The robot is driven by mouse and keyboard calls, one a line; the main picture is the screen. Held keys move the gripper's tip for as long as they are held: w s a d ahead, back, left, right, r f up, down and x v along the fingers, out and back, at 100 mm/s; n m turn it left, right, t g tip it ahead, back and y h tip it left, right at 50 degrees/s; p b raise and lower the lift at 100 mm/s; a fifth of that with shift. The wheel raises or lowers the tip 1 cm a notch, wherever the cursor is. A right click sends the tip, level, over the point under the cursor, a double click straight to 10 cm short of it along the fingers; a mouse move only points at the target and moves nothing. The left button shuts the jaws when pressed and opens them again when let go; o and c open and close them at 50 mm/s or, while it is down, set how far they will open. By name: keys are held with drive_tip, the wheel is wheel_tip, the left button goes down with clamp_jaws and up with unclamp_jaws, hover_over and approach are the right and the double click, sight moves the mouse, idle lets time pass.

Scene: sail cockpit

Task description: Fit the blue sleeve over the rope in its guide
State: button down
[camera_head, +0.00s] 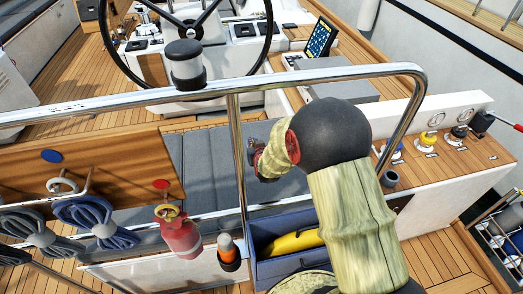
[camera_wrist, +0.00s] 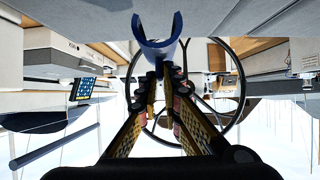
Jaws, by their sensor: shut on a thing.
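The blue sleeve (camera_wrist: 157,57) is a C-shaped piece, open on one side, at the top middle of the wrist view. My gripper (camera_wrist: 164,84) is shut on its near end, with the curved part standing out beyond the fingertips. In the head view my gripper (camera_head: 252,150) is small and partly hidden by my own wrist, just right of the upright steel post. The sleeve cannot be made out there. I cannot make out a rope in a guide in either view.
A steel rail (camera_head: 300,77) and its post (camera_head: 238,150) stand close to my arm. Coiled blue ropes (camera_head: 85,213) hang on a wooden panel at left. Capped fittings (camera_head: 457,132) line the right side.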

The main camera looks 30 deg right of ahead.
drive_tip(key=w+d+f, duration=0.1)
drive_tip(key=w+d+f+b, duration=0.1)
drive_tip(key=w, duration=0.1)
drive_tip(key=shift+w+d, duration=0.1)
drive_tip(key=shift+d, duration=0.2)
drive_tip(key=shift+w+d+f+b, duration=0.45)
drive_tip(key=shift+w+f+b, duration=0.2)
drive_tip(key=shift+f, duration=0.8)
drive_tip(key=shift+w+d+f+b, duration=0.45)
drive_tip(key=shift+w+f+b, duration=0.15)
drive_tip(key=shift+f, duration=0.8)
drive_tip(key=shift+w+d+f+b, duration=0.45)
drive_tip(key=shift+w+f+b, duration=0.2)
drive_tip(key=shift+f, duration=0.8)
drive_tip(key=shift+f, duration=0.2)
drive_tip(key=c, duration=2)
unclamp_jaws()
drive_tip(key=shift+r, duration=0.15)
